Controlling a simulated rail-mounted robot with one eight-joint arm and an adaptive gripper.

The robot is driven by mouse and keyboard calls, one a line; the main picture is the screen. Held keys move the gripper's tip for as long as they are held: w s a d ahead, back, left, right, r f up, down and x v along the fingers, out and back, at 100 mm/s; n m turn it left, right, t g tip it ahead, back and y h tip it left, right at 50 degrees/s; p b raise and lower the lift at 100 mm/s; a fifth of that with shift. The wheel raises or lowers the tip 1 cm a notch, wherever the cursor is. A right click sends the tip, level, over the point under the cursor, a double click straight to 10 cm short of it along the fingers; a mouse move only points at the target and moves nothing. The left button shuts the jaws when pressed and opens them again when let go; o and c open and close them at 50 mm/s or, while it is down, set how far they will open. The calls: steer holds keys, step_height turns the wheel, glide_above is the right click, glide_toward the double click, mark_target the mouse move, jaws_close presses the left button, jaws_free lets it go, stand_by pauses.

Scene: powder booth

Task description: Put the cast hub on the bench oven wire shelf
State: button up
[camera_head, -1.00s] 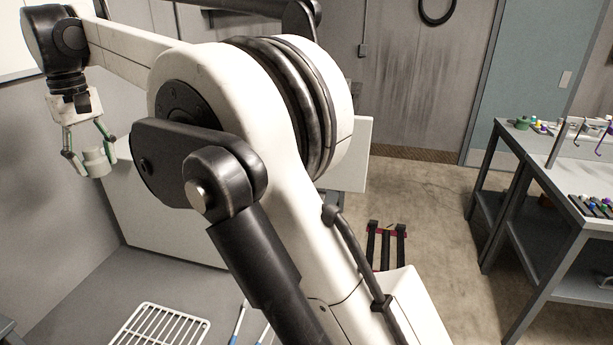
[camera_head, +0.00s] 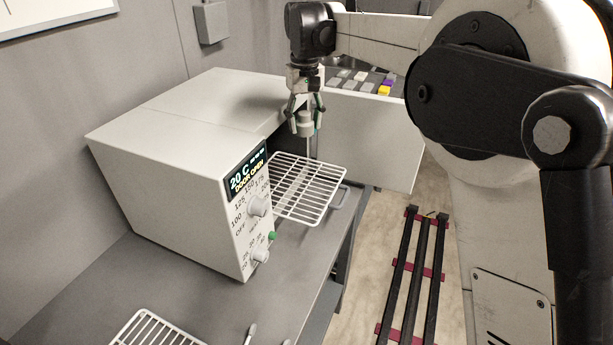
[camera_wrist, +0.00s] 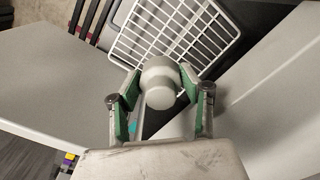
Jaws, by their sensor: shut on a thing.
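My gripper (camera_head: 304,114) is shut on a pale grey-green cast hub (camera_head: 304,127) and holds it in the air. The hub (camera_wrist: 160,82) also shows between the green finger pads in the wrist view. The bench oven (camera_head: 182,170) is white, with its door open and a display reading "20 C DOOR OPEN". Its white wire shelf (camera_head: 296,190) sticks out of the front. In the head view the hub appears just above and behind the shelf's far edge. In the wrist view the shelf (camera_wrist: 170,30) lies beyond the hub. The oven's inside is hidden.
The open oven door (camera_head: 365,140) stands behind the shelf. A second wire rack (camera_head: 155,330) lies on the grey bench (camera_head: 215,310) at the front. A tray of coloured blocks (camera_head: 360,80) shows behind the door. A dark floor rail (camera_head: 415,270) runs at the right.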

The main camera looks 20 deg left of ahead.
mark_target(306, 186)
step_height(306, 186, down, 18)
steer(key=shift+r+p, duration=0.1)
steer(key=shift+p, duration=0.65)
steer(key=shift+f, duration=0.25)
steer(key=o, duration=1.4)
steer(key=shift+c, duration=0.2)
steer(key=shift+r, duration=0.1)
step_height(306, 186, up, 12)
steer(key=b, duration=0.1)
steer(key=shift+r, duration=0.15)
steer(key=shift+d, duration=0.1)
